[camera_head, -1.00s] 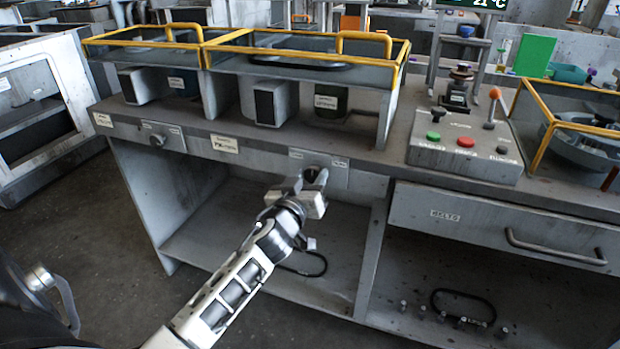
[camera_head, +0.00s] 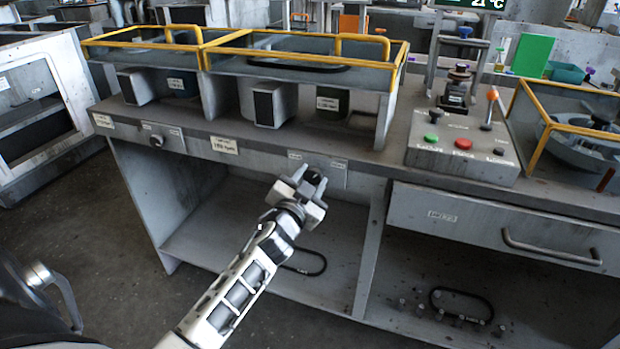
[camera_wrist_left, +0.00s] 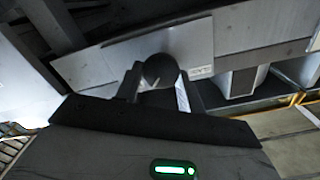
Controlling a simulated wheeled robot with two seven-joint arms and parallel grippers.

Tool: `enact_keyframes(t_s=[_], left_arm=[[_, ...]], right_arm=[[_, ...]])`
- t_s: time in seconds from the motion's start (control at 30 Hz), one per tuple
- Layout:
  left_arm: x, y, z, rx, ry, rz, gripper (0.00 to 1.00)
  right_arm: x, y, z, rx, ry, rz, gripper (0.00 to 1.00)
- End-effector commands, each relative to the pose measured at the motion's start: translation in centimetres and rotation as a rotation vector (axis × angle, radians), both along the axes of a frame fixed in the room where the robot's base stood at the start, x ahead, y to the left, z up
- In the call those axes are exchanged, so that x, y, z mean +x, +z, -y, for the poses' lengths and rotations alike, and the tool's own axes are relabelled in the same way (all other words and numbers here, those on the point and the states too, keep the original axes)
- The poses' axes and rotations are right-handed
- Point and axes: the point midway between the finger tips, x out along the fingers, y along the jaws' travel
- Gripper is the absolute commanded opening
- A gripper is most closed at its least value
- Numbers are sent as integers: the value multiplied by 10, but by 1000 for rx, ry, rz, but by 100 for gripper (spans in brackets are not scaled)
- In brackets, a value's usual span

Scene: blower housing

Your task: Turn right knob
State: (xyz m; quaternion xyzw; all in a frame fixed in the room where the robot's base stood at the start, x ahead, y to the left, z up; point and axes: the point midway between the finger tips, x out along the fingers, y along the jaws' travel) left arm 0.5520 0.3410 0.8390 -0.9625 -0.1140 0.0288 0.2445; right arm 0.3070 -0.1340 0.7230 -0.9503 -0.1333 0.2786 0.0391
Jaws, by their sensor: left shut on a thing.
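The right knob (camera_head: 313,177) is a dark round knob on a light plate on the front edge of the grey bench. My left gripper (camera_head: 307,182) has its two fingers around this knob and is shut on it, with the arm coming up from below. In the left wrist view the dark knob (camera_wrist_left: 160,71) sits between the two fingers of the left gripper (camera_wrist_left: 160,85). A second, left knob (camera_head: 157,140) is on its own plate further left on the bench front. My right gripper is not in view.
A control box with green (camera_head: 431,138) and red (camera_head: 463,144) buttons stands on the bench top to the right. A drawer (camera_head: 480,225) with a handle is below it. Yellow-railed blower housings (camera_head: 300,62) stand behind the knobs. The lower shelf (camera_head: 240,245) is open.

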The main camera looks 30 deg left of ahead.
Motion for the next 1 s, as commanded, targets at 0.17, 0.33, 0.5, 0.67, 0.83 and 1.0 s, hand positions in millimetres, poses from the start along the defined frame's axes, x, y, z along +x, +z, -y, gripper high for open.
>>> enact_keyframes(t_s=[0.17,0.33,0.5,0.67,0.83,1.0], left_arm=[[0,-1,0,124,1,-33,16],[0,-2,1,206,1,-53,16],[0,-2,1,256,1,-65,16],[0,-2,1,277,1,-70,16],[0,-2,1,281,1,-71,16],[0,-2,1,280,1,-71,16]], right_arm=[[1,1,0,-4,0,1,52],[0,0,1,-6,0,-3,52],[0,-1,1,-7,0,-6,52],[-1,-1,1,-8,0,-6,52],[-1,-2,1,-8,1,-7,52],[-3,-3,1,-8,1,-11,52]])
